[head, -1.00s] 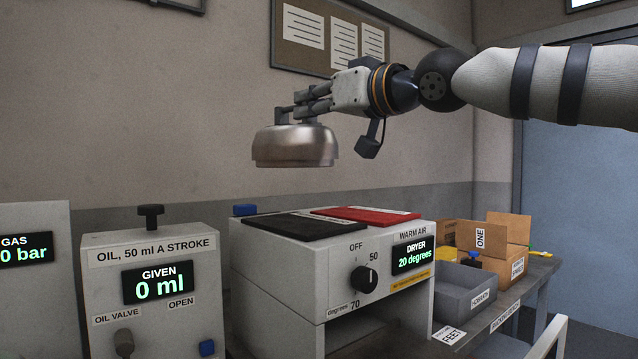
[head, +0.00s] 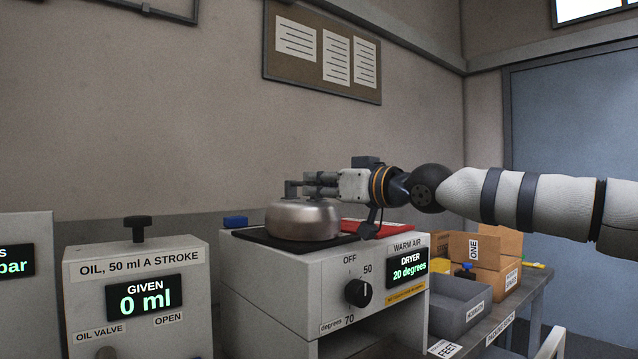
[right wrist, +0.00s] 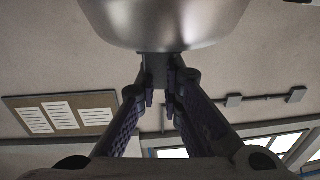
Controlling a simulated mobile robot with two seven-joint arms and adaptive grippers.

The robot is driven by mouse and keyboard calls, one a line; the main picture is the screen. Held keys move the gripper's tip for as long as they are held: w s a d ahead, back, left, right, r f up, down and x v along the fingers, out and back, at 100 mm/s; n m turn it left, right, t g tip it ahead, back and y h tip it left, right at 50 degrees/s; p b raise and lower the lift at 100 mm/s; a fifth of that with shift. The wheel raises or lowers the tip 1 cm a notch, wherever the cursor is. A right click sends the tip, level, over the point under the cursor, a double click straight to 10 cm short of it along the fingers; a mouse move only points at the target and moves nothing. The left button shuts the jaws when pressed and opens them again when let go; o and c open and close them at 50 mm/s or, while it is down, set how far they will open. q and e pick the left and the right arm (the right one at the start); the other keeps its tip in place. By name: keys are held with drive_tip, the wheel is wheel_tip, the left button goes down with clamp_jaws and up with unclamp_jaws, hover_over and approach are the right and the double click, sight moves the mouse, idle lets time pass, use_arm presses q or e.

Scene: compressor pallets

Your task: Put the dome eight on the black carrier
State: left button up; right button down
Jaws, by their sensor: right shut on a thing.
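The dome (head: 303,220), a shiny metal cap, is at the black carrier (head: 252,235), a flat black pad on top of the dryer box. Its lower rim looks level and touches or hangs just above the pad; I cannot tell which. My right gripper (head: 292,188) is shut on the top of the dome and reaches in level from the right. In the right wrist view the dome (right wrist: 165,22) fills the top, with the fingers (right wrist: 160,72) together against it. No number shows on the dome. My left gripper is not in view.
A red pad (head: 388,229) lies beside the black one, partly behind my gripper. The dryer (head: 335,285) reads 20 degrees. An oil dispenser (head: 140,290) stands to the left. A grey bin (head: 460,300) and cardboard boxes (head: 490,255) are on the bench to the right.

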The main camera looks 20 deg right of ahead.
drive_tip(key=c, duration=1.7)
unclamp_jaws()
